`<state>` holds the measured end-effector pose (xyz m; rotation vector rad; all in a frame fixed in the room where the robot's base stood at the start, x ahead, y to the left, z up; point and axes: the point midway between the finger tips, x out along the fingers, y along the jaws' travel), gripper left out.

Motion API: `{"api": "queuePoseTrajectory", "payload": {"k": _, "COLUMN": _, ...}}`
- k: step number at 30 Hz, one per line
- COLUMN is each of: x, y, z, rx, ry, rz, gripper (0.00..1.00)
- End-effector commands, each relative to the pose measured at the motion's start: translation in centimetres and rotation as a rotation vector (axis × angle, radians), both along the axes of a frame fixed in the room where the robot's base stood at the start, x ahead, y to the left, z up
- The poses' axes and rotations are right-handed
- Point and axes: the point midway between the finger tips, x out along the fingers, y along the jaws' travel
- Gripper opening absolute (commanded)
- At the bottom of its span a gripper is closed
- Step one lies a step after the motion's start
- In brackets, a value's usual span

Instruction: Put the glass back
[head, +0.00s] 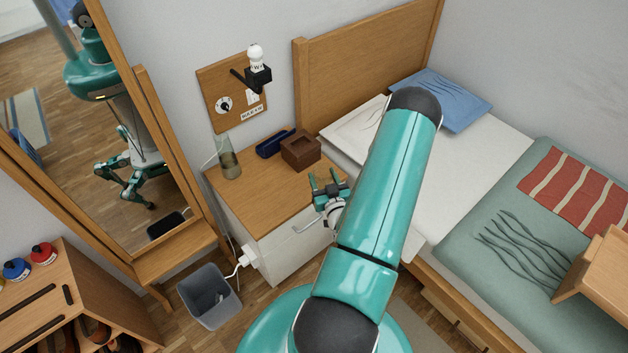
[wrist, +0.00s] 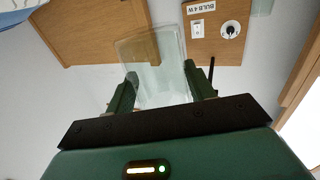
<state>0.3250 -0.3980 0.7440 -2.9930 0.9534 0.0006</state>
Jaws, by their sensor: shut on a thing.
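My gripper (head: 325,178) is over the front right part of the wooden nightstand top (head: 250,198). In the wrist view, my gripper (wrist: 160,90) has its two dark green fingers closed on a clear, straight-edged glass (wrist: 148,55). The glass reaches beyond the fingertips, and I see the wall through it. In the head view it is too faint to make out. A separate greenish glass vessel (head: 230,165) stands at the nightstand's back left, well apart from my gripper.
A bare bulb (head: 256,54) sits on a black wall bracket above the switch board (head: 226,92). A brown box (head: 301,151) and a dark blue case (head: 272,144) lie on the nightstand. A mirror (head: 112,130) stands left, a grey bin (head: 209,297) below, and the bed (head: 480,165) right.

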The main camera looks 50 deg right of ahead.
Motion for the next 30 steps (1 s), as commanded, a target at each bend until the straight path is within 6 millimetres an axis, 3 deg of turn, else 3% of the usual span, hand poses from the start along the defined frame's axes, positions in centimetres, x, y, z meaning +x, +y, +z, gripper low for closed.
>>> {"api": "queuePoseTrajectory", "payload": {"k": 11, "x": 0.8, "y": -0.6, "z": -0.4, "rx": -0.002, "ry": -0.002, "rz": 0.001, "gripper": 0.27}}
{"api": "queuePoseTrajectory", "payload": {"k": 23, "x": 7.2, "y": -6.2, "z": -4.3, "rx": -0.002, "ry": -0.002, "rz": 0.000, "gripper": 0.27}}
{"api": "queuePoseTrajectory", "payload": {"k": 30, "x": 9.4, "y": -8.2, "z": -8.1, "rx": -0.001, "ry": -0.001, "rz": 0.001, "gripper": 0.27}}
